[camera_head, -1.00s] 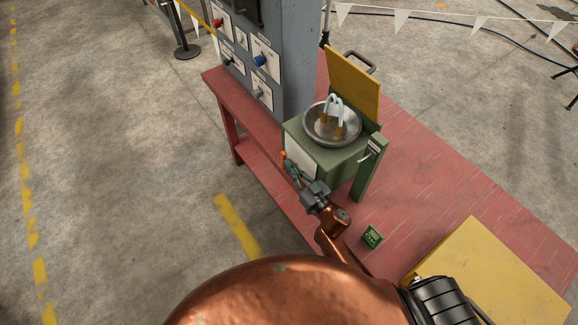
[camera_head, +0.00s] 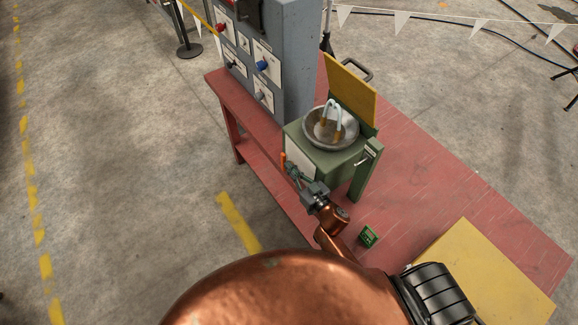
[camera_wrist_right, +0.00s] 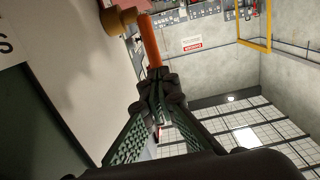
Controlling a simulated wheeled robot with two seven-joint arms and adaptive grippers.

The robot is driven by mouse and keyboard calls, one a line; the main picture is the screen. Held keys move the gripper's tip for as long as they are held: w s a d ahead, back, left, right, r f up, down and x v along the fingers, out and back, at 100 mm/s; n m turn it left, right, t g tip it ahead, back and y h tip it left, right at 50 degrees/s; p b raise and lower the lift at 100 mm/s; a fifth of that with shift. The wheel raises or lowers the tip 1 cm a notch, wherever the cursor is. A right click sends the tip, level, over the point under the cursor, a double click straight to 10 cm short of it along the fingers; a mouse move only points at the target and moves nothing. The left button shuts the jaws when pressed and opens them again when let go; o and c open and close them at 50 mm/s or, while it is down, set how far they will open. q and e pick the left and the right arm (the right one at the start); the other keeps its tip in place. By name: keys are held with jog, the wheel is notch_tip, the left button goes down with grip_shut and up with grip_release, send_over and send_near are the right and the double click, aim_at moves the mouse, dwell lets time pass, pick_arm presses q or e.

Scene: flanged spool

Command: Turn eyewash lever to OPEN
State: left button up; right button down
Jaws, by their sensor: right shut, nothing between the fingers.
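The eyewash station is a green box (camera_head: 338,171) with a steel bowl (camera_head: 348,139) on top and a raised yellow panel (camera_head: 351,90) behind. Two pale arched shapes (camera_head: 332,108) rise from the bowl. The orange lever (camera_head: 283,160) is at the box's left front side; the right wrist view shows its orange handle (camera_wrist_right: 151,42) running down from a brass pivot (camera_wrist_right: 118,18). My right gripper (camera_head: 290,170) is shut and empty at the handle's lower end. In the wrist view its fingertips (camera_wrist_right: 159,84) overlap that end; contact is unclear. My left gripper is not in view.
The station stands on a red table (camera_head: 430,175), beside a grey panel column (camera_head: 294,70) with knobs. A small green object (camera_head: 368,236) lies right of my right arm. A yellow board (camera_head: 490,270) covers the table's near right part.

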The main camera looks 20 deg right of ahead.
jog(key=v, duration=1.2)
jog(key=shift+s+f+b, duration=0.2)
jog(key=shift+s+b, duration=0.15)
jog(key=shift+b, duration=0.1)
